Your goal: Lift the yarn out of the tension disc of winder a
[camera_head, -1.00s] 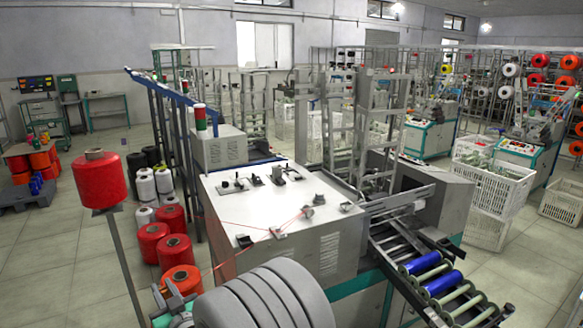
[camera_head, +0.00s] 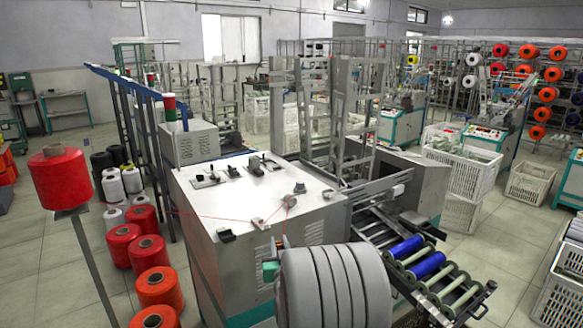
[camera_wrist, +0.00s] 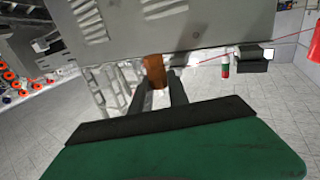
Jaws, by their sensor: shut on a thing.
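Winder a appears to be the grey cabinet with the white top (camera_head: 215,205) in the middle of the head view. A thin red yarn (camera_head: 205,216) runs from the left to small fittings on its top front edge. A small round grey fitting (camera_head: 289,201), perhaps the tension disc, has yarn at it. My gripper (camera_head: 279,246) is in front of the cabinet's front face, below that edge. In the wrist view my gripper (camera_wrist: 157,88) is shut on an orange-brown piece (camera_wrist: 155,70) beside the cabinet. Whether yarn is between the fingers is too small to tell.
A red yarn cone (camera_head: 60,180) stands on a post at left, with several red cones (camera_head: 158,287) on the floor. A roller conveyor (camera_head: 425,265) with blue bobbins lies right of the cabinet. White crates (camera_head: 465,170) stand farther right.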

